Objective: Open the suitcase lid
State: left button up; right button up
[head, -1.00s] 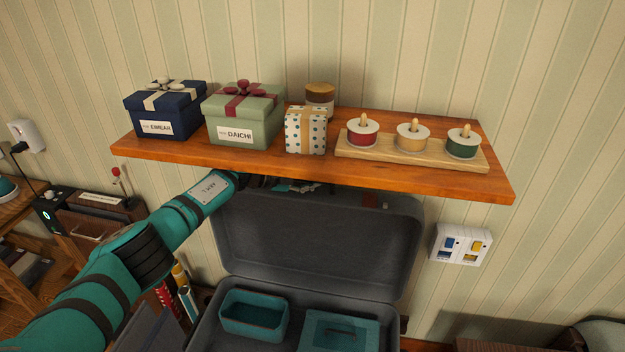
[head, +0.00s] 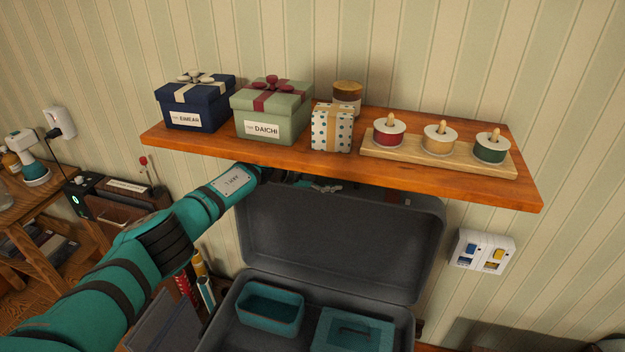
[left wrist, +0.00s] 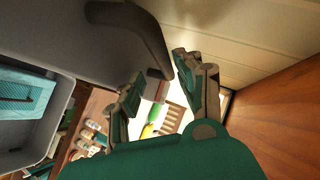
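The dark grey suitcase stands below the shelf in the head view, with its lid (head: 340,238) raised roughly upright on the wall side. Its base (head: 222,325) holds a teal open bin (head: 270,308) and a teal lidded box (head: 352,332). My left gripper (head: 318,186) is at the lid's top edge, under the shelf and partly hidden by it. In the left wrist view the left gripper's fingers (left wrist: 162,95) are apart, with the lid's rounded edge (left wrist: 150,45) beside and beyond them. I cannot tell whether they touch it. My right gripper is not in view.
A wooden shelf (head: 340,170) hangs close above my left gripper. It carries a navy gift box (head: 195,105), a green gift box (head: 270,112), a dotted box (head: 331,130), a jar (head: 347,95) and a spool stand (head: 437,155). A wall switch panel (head: 482,251) is at right.

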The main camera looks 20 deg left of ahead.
pick_arm(q)
jog(key=s+a+r, duration=0.1)
jog(key=s+a, duration=0.9)
jog(key=a, duration=0.3)
jog(key=shift+r, duration=0.4)
